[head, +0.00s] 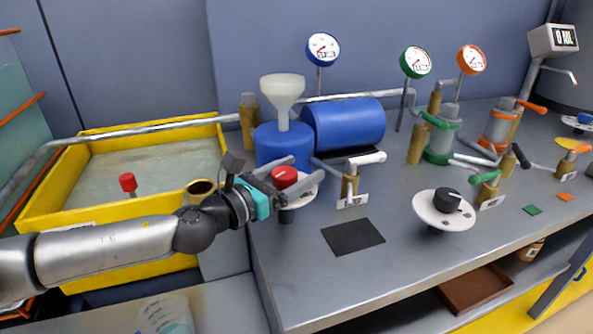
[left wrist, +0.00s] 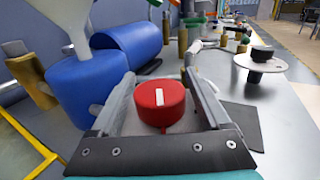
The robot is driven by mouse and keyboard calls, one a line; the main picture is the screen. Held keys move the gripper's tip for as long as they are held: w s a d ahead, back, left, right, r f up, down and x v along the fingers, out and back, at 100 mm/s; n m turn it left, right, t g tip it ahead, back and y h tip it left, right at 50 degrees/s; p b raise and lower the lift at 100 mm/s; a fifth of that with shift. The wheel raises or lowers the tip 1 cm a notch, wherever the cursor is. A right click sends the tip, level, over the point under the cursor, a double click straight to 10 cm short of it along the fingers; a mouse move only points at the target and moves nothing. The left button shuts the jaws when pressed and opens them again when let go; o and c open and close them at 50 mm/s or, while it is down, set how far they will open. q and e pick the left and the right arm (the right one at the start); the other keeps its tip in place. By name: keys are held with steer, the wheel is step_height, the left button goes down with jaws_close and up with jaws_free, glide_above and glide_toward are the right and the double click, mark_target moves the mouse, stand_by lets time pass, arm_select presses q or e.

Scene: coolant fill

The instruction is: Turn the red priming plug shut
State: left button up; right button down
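The red priming plug (head: 285,177) is a round red knob over a pale round plate, in front of the blue pot on the bench. In the left wrist view the red plug (left wrist: 160,103) shows a white bar on its top, running nearly straight up the picture. My left gripper (head: 298,172) is open, with one finger on each side of the plug. In the left wrist view the left gripper (left wrist: 160,85) shows a narrow gap beside the plug; whether a finger touches it is hard to tell. My right gripper is not in view.
A blue pot (head: 270,146) with a white funnel (head: 283,92) and a blue cylinder (head: 345,124) stand behind the plug. A white-handled valve (head: 350,184) is close on the right. A yellow-rimmed tub (head: 60,190) lies left. A dark mat (head: 353,236) lies on bare bench.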

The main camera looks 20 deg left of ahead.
arm_select(q)
steer(key=c, duration=1.2)
